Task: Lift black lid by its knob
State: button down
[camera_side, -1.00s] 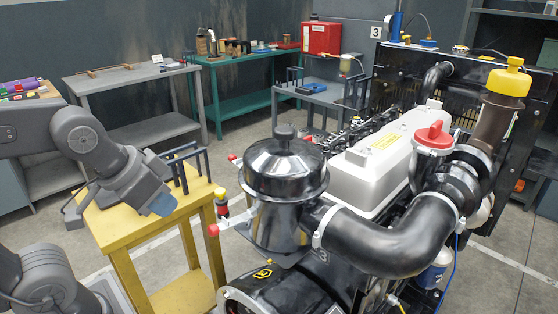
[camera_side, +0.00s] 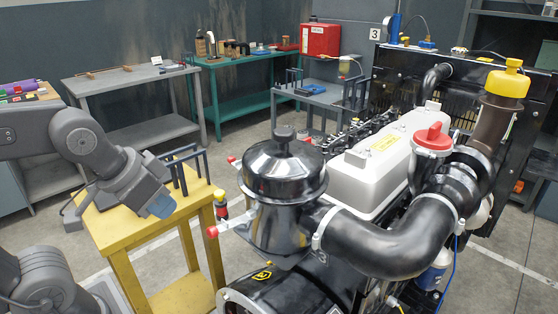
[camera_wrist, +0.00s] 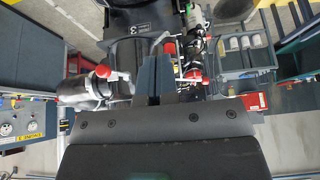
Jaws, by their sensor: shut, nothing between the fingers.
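The black lid (camera_side: 284,162) sits on the round black canister (camera_side: 286,222) at the front of the engine. Its dark knob (camera_side: 284,136) stands upright on top. My gripper (camera_side: 162,205) is to the left of the canister, over the yellow stand, and well apart from the lid. It is shut and empty. In the wrist view the gripper's two dark fingers (camera_wrist: 156,82) lie close together, pointing at the engine front. I cannot make out the lid's knob in the wrist view.
A yellow stand (camera_side: 125,237) with a dark blue rack (camera_side: 183,170) is under my gripper. Red-tipped levers (camera_side: 212,231) stick out left of the canister. A black hose (camera_side: 390,240) runs right from it, and a red cap (camera_side: 433,137) stands behind. Air above the lid is clear.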

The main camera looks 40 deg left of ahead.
jog(key=c, duration=1.8)
grip_release()
jog(key=o, duration=1.2)
jog(key=shift+r, duration=0.1)
notch_tip(320, 180, up, 21)
jog(key=n+g+y, duration=0.2)
jog(key=n+y, duration=0.1)
jog(key=n, duration=0.6)
send_over(284, 131)
jog(key=s+d, duration=0.4)
jog(key=x, duration=0.8)
jog(key=shift+s+a+f, duration=0.15)
jog(key=shift+a+f, duration=0.1)
jog(key=shift+a, duration=0.15)
jog(key=shift+x, duration=2.55)
